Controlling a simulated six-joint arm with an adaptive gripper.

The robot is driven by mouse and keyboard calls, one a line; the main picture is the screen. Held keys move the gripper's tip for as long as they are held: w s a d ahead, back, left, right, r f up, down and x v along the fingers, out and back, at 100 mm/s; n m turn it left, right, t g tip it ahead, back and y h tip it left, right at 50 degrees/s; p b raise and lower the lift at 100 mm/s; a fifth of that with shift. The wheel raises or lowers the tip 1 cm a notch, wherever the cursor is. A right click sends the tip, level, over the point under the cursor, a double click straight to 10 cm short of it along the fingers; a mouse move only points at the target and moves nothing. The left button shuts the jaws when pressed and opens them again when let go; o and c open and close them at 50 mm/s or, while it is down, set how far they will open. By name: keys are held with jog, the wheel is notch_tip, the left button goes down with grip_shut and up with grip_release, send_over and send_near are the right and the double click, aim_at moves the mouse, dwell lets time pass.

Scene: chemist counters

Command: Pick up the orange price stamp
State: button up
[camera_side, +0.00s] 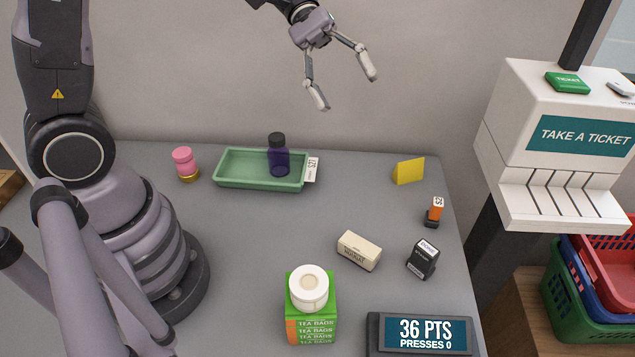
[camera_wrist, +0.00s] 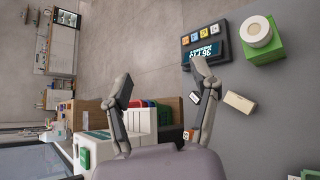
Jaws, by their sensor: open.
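The orange price stamp (camera_side: 435,211) stands upright on the grey counter toward its right edge in the side view, with a dark base and a white label on top. In the wrist view a small orange spot that looks like it (camera_wrist: 187,135) shows between the fingers, partly hidden by the right-hand finger. My gripper (camera_side: 345,90) is high above the back of the counter, open and empty, its two fingers spread wide. It is up and to the left of the stamp in the side view. My gripper's fingers (camera_wrist: 162,82) also show apart in the wrist view.
Near the stamp are a yellow wedge (camera_side: 408,171), a black stamp (camera_side: 423,259) and a cream box (camera_side: 359,251). A green tray (camera_side: 225,168) holds a purple bottle (camera_side: 278,158). A pink-capped jar (camera_side: 184,164), tea box (camera_side: 312,325), display (camera_side: 420,334) and ticket machine (camera_side: 540,150) stand around.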

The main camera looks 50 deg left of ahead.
jog(key=w+d+f+n+t+h, duration=0.25)
jog(key=w+f+n+h, duration=0.2)
jog(key=w, duration=0.25)
jog(key=n+t+y, duration=0.1)
jog(key=n+t, duration=0.9)
jog(key=n, duration=0.3)
send_over(431, 206)
jog(key=s+v, duration=0.1)
jog(key=v, duration=0.5)
notch_tip(431, 206, down, 19)
jog(key=shift+y, duration=0.25)
jog(key=f, duration=0.6)
jog(key=w+f, duration=0.1)
jog(key=f, duration=0.2)
jog(key=shift+d, duration=0.3)
jog(key=x, duration=0.6)
jog(key=shift+w+d, duration=0.2)
jog(key=shift+d, duration=0.05)
jog(key=shift+c, duration=0.4)
grip_shut()
